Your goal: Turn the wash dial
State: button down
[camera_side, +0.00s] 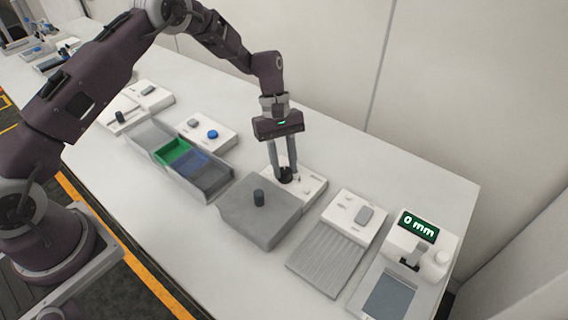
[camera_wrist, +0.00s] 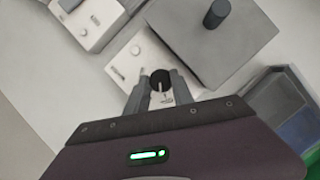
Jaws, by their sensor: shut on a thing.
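The wash dial is a small black round knob (camera_side: 284,175) on top of a white box (camera_side: 312,188) near the middle of the table. In the wrist view the dial (camera_wrist: 160,78) shows as a black disc with a light pointer line, on the white panel (camera_wrist: 128,62). My gripper (camera_side: 284,170) points straight down, with its two grey fingers on either side of the dial. In the wrist view my gripper (camera_wrist: 160,88) is shut on the dial. The fingers hide the dial's sides.
A grey block with a dark upright peg (camera_side: 259,198) stands just in front of the dial's box. A tray with green and blue compartments (camera_side: 172,151) is to the left. A ribbed grey plate (camera_side: 325,262) and a box with a "0 mm" display (camera_side: 418,226) are to the right.

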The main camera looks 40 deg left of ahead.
jog(key=m, duration=0.2)
jog(key=m+g+y, duration=0.1)
jog(key=m, duration=0.2)
jog(key=shift+w+d+g, duration=0.1)
jog(key=shift+w+g, duration=0.05)
jog(key=shift+g, duration=0.15)
jog(key=shift+d+m+g+y, duration=0.15)
jog(key=shift+m+y, duration=0.4)
jog(key=shift+m, duration=0.7)
jog(key=shift+a+m+g+y, duration=0.15)
jog(key=shift+m+y, duration=0.4)
jog(key=shift+m, duration=0.7)
jog(key=shift+d, duration=0.1)
jog(key=c, duration=1.1)
grip_release()
jog(key=v, duration=0.7)
jog(key=shift+r, duration=0.1)
